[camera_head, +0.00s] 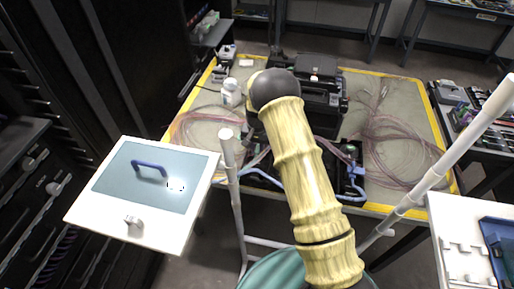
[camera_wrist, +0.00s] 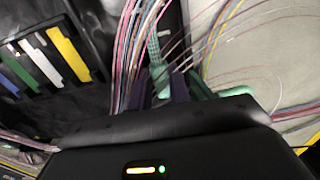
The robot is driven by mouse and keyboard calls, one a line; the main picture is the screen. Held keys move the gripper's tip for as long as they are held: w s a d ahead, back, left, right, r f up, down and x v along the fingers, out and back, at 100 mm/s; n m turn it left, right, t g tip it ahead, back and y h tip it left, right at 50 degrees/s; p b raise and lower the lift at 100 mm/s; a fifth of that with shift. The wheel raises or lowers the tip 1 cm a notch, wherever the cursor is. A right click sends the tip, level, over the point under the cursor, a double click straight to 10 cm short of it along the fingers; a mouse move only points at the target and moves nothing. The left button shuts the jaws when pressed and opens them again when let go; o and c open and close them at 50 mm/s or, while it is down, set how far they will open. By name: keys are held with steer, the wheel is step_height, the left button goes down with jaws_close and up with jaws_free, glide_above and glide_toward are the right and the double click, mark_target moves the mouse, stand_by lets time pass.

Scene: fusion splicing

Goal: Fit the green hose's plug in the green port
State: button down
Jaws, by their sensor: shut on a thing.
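In the wrist view a green-and-white patterned hose (camera_wrist: 154,48) runs down from the top to between the dark fingers of my gripper (camera_wrist: 163,88). My gripper is shut on the green hose's end; the plug itself is mostly hidden by the fingers and the dark housing below. Another green piece (camera_wrist: 200,88) lies just right of the fingers; I cannot tell what it is. In the head view my arm covers my gripper and the hose end. I cannot make out the green port for certain in either view.
A black panel with yellow, white, green and blue strips (camera_wrist: 66,52) is at the left in the wrist view. Thin pink cables (camera_head: 385,140) lie on the yellow-edged table (camera_head: 413,110). A black case (camera_head: 318,75) and a white bottle (camera_head: 231,93) stand there.

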mark_target(258, 151)
steer(key=shift+f, duration=0.2)
steer(key=c, duration=1.2)
jaws_free()
steer(key=shift+r, duration=0.1)
steer(key=shift+c, duration=0.2)
steer(key=shift+a, duration=0.15)
steer(key=shift+r, duration=0.25)
step_height(258, 151, up, 17)
steer(key=b, duration=0.2)
steer(key=shift+d, duration=0.35)
